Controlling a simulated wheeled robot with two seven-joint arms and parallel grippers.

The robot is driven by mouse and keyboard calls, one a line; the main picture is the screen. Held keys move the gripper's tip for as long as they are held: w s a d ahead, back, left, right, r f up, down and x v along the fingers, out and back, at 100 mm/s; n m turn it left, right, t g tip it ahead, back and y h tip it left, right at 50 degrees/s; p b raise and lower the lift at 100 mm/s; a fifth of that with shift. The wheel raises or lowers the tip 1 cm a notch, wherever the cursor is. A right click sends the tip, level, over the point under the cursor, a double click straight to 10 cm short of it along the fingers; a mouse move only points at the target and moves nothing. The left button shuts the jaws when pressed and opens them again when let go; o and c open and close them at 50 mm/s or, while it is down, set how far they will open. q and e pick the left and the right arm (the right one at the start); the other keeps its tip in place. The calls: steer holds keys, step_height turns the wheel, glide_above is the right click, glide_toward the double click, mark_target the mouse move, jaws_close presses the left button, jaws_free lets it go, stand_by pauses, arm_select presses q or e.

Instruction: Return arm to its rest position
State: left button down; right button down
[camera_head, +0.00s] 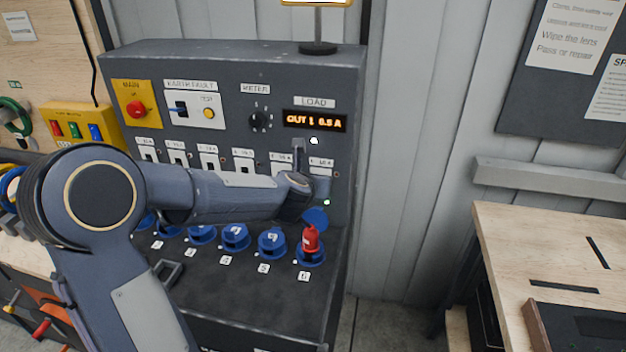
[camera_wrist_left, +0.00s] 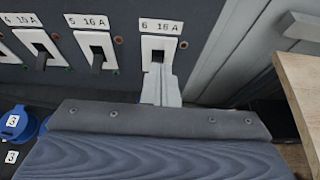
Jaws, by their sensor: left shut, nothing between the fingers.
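My left arm comes in from the left across the grey power panel (camera_head: 220,85). My left gripper (camera_head: 319,187) is at the panel's right end. In the left wrist view, its shut fingers (camera_wrist_left: 161,88) are at the lower part of the breaker switch labelled 6 16 A (camera_wrist_left: 158,50); whether they touch it I cannot tell. Nothing is held. The fingers hide part of that switch, so its lever position is unclear. Switch 5 (camera_wrist_left: 97,50) is beside it to the left. My right gripper is not in view.
A red plug (camera_head: 311,240) stands in blue socket 6, below my gripper, by a green light (camera_head: 326,202). Several capped blue sockets (camera_head: 236,237) run left. An amber display (camera_head: 315,121) is above. A wooden bench (camera_head: 545,265) is at right, with open space between.

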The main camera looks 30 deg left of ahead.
arm_select(q)
steer(key=shift+f, duration=0.1)
steer(key=s+d+r+m+h+b, duration=0.25)
steer(key=s+d+m+h, duration=0.45)
steer(key=s+m, duration=0.7)
steer(key=s+d+f+m+g, duration=0.1)
steer(key=s+f+m+g, duration=0.1)
steer(key=s+m, duration=0.4)
steer(key=s+d+f+m+g, duration=0.1)
steer(key=s+f+m+g, duration=0.1)
steer(key=s+f+m, duration=0.2)
steer(key=s+d+f+m+g+b, duration=0.1)
steer(key=s+f+m+g, duration=0.1)
steer(key=s+m, duration=0.7)
steer(key=f+m, duration=0.1)
steer(key=m, duration=0.3)
steer(key=shift+s+f+g, duration=0.25)
steer(key=shift+g, duration=0.05)
